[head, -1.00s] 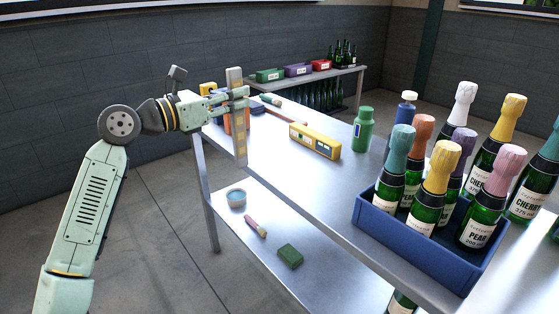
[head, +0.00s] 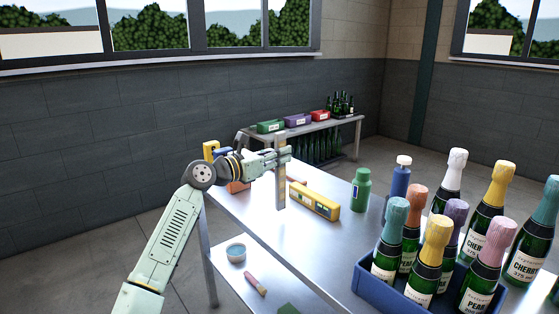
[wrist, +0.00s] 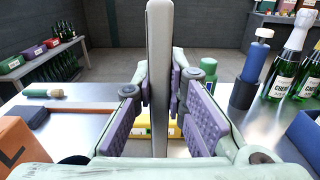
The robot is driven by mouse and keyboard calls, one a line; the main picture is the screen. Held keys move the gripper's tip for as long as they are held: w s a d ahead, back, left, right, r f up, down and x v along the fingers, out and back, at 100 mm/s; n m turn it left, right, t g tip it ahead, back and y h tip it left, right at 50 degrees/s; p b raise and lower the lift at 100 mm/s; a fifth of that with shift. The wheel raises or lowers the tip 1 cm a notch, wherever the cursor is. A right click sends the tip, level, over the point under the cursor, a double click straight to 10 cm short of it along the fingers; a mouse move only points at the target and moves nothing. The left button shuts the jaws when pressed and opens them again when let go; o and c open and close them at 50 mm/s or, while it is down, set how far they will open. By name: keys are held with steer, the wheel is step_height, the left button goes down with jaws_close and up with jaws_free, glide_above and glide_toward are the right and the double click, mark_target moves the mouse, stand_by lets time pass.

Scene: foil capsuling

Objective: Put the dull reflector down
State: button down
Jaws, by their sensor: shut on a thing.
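My gripper (head: 283,157) is shut on the dull reflector (head: 281,189), a tall, narrow, flat bar with a brownish face in the head view. The bar stands upright in the fingers and sticks out above and below them. In the wrist view my gripper (wrist: 160,88) has its purple pads on either side of the reflector (wrist: 159,40), which shows as a grey edge. It is over the far left part of the steel table (head: 300,245), in front of the yellow level's left end. Whether its lower end touches the table cannot be told.
The yellow level (head: 314,206) lies close by. An orange box (wrist: 28,145) and a green-ended tool (wrist: 48,93) are left of my gripper. A green bottle (head: 361,190), a blue bottle (head: 398,182) and a blue crate (head: 366,290) of foiled bottles stand to the right.

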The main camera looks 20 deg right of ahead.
steer(key=shift+f+p, duration=0.3)
steer(key=shift+f, duration=0.95)
steer(key=shift+f, duration=0.2)
steer(key=c, duration=1.6)
jaws_free()
steer(key=shift+c, duration=0.2)
steer(key=b+v, duration=0.3)
steer(key=v, duration=0.9)
steer(key=shift+r, duration=0.25)
steer(key=shift+r, duration=0.1)
